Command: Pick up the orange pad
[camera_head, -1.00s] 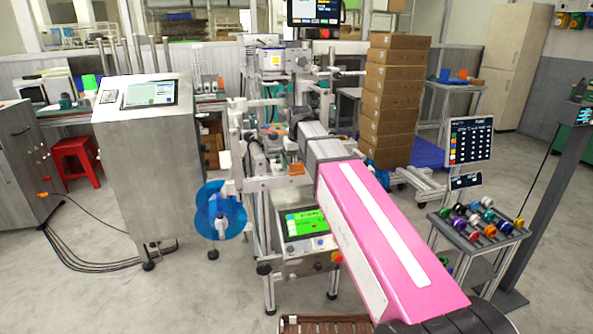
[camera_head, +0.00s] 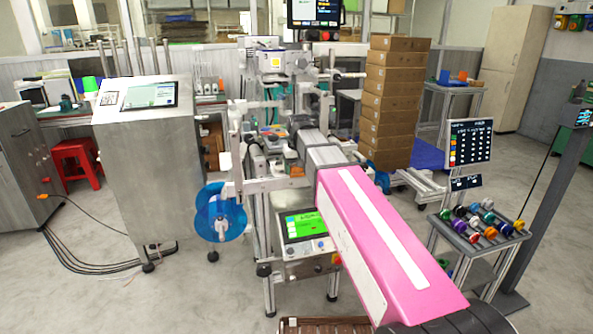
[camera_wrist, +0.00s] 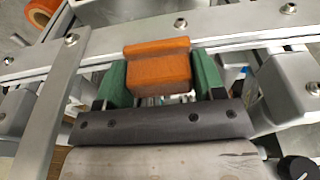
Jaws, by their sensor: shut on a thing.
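The orange pad (camera_wrist: 158,68) is a small stepped block in the upper middle of the wrist view. It sits between the two green fingers of my gripper (camera_wrist: 165,84), which are shut on it from both sides. Behind the pad runs a pale metal rail (camera_wrist: 225,30) of the machine. I cannot tell whether the pad still touches the rail. In the head view the orange pad (camera_head: 297,171) is small, at the machine's front rail, and my gripper (camera_head: 292,160) is at it, partly hidden by my pink arm.
A metal bracket (camera_wrist: 52,115) stands close to the left of my gripper, and a rounded metal block (camera_wrist: 288,88) is on the right. A blue film reel (camera_head: 220,212) hangs at the machine's left. A green screen (camera_head: 305,224) is below. A steel cabinet (camera_head: 150,165) stands farther left.

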